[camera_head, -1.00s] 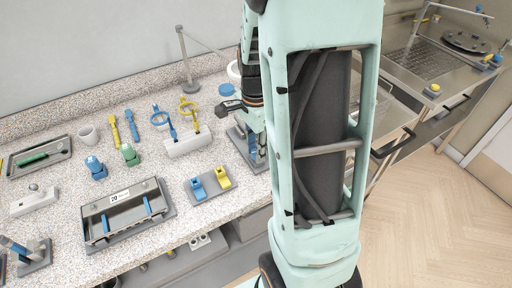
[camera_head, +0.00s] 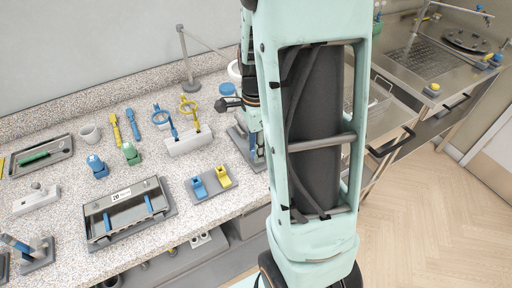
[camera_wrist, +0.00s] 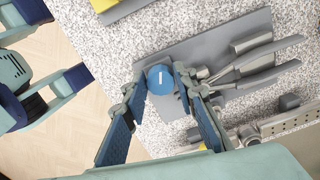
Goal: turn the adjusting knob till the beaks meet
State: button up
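In the wrist view a round blue adjusting knob (camera_wrist: 160,80) with a white line mark sits at the left end of a metal instrument on a grey plate (camera_wrist: 205,42). My gripper (camera_wrist: 161,76) has one finger on each side of the knob, and both fingertips appear to touch it. Two grey metal beaks (camera_wrist: 262,63) reach right from the knob end; a gap shows between them. In the head view the grey plate (camera_head: 240,148) shows beside my arm, which hides most of the instrument and my gripper.
Left on the speckled counter are a grey tray with blue bars (camera_head: 125,212), a stand with blue and yellow clips (camera_head: 212,182), a white block with blue and yellow handles (camera_head: 188,142) and a green-handled tool tray (camera_head: 40,156). A sink (camera_head: 445,62) is at the right.

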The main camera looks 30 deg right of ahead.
jog(key=o, duration=0.3)
jog(key=shift+r, duration=0.1)
notch_tip(320, 180, up, 12)
jog(key=shift+f, duration=0.1)
dwell(0.3)
jog(key=shift+a, duration=0.1)
